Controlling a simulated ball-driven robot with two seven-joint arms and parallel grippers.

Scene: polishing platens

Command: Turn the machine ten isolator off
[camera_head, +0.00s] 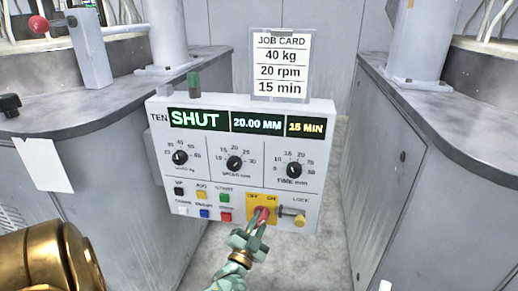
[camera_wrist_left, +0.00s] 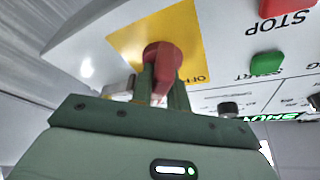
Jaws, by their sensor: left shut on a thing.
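The control panel marked TEN (camera_head: 158,118) faces me, with a display reading SHUT, 20.00 MM and 15 MIN. Its isolator is a red rotary handle (camera_head: 263,214) on a yellow plate (camera_head: 252,200) marked OFF on the left and ON on the right, low on the panel. My left gripper (camera_head: 257,226) is shut on the red handle. In the left wrist view, the red handle (camera_wrist_left: 160,62) sits between the fingers (camera_wrist_left: 162,92), against the yellow plate (camera_wrist_left: 180,35). I cannot tell exactly which mark the handle points to. My right gripper is not in view.
A brass lock bolt (camera_head: 292,216) is just right of the isolator. Several small push buttons, including a red one (camera_head: 225,217), are to its left. Three dials sit above. A job card (camera_head: 281,62) stands on top. Grey cabinets (camera_head: 440,150) flank the panel.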

